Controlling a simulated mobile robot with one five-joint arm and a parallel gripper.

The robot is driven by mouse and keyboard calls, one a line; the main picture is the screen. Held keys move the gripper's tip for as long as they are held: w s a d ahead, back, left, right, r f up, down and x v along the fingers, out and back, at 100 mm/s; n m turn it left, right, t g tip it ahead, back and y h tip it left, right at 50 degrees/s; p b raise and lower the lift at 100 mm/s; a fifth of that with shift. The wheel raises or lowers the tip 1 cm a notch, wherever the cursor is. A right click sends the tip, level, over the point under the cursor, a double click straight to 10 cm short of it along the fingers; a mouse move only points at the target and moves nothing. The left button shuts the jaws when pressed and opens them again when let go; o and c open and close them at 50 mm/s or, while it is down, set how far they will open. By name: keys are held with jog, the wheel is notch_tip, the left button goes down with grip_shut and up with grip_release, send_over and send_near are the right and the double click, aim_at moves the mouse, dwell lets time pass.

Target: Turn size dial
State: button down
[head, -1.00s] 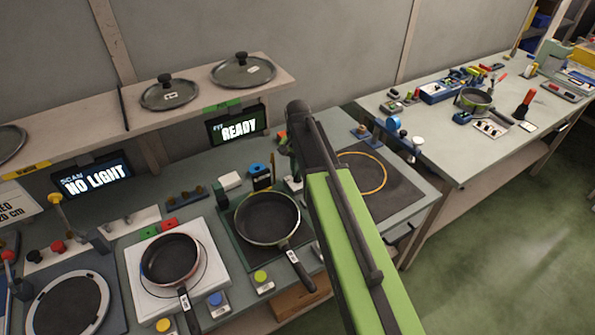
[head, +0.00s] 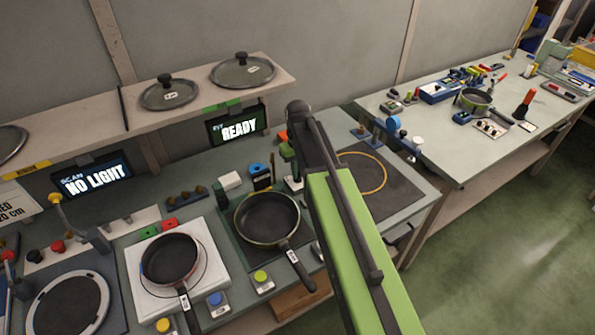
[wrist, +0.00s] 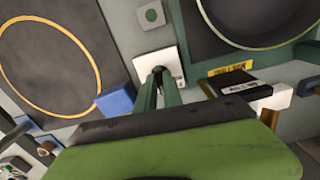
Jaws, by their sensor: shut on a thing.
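The size dial appears to be the small dark knob (wrist: 159,74) on a white square plate (wrist: 145,62) in the wrist view. The dark green fingers of my gripper (wrist: 160,82) come down over the knob and are shut on it, hiding much of it. Any dial marking is not readable. In the head view, the white plate (head: 293,185) shows partly beside my arm, with the gripper (head: 289,160) above it. It stands between a pan and the mat with the orange ring.
A black pan (head: 267,218) stands left of the dial, with a second pan (head: 170,258) farther left. The mat with the orange ring (head: 372,195) is empty. A blue block (wrist: 116,100) lies close to the fingers.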

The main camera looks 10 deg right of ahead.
jog(key=shift+n, duration=0.4)
jog(key=c, duration=1.5)
grip_release()
notch_tip(320, 180, up, 18)
jog(key=p, duration=1.7)
jog(key=shift+f+p, duration=0.25)
jog(key=shift+p, duration=0.05)
jog(key=shift+f, duration=0.1)
